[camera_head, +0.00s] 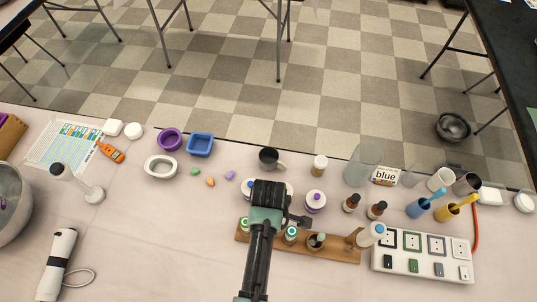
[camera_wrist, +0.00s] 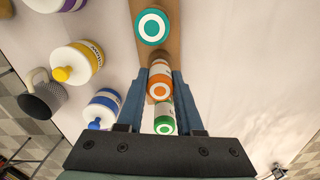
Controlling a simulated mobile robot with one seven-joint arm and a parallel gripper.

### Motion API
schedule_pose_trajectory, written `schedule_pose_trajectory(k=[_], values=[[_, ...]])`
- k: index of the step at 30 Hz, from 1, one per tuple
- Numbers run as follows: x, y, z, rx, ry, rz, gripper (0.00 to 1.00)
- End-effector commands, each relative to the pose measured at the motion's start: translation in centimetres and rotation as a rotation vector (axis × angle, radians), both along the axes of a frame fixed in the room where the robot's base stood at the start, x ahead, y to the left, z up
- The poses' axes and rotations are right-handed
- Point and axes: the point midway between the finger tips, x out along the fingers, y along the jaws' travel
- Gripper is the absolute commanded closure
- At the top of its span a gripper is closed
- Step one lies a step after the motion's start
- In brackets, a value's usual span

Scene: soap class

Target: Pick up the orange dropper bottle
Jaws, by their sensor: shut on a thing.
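The orange dropper bottle (camera_wrist: 159,88) has a white cap top with an orange ring, seen from above in the wrist view. My gripper (camera_wrist: 158,78) has its two blue fingers on either side of it, shut on it. A teal-ringed bottle (camera_wrist: 152,27) stands above it in the wrist view, and a green-ringed bottle (camera_wrist: 164,125) is just below it. In the head view my gripper (camera_head: 268,215) is over the wooden rack (camera_head: 343,254), and my arm hides the orange bottle. Whether the bottle is clear of the rack I cannot tell.
White jars with yellow (camera_wrist: 75,65) and blue (camera_wrist: 103,108) tops and a grey mug (camera_wrist: 42,97) stand left in the wrist view.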

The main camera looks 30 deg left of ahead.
Motion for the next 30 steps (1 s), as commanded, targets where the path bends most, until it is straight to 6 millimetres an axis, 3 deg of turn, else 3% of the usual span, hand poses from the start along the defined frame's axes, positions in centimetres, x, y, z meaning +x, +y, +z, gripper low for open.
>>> schedule_pose_trajectory(k=[7, 18, 30], values=[[0.1, 0.0, 0.9, 0.0, -0.002, 0.0, 0.71], [0.1, 0.0, 7.9, 0.001, -0.004, 0.0, 0.71], [0.0, 0.0, 12.2, 0.0, 0.0, 0.0, 0.71]])
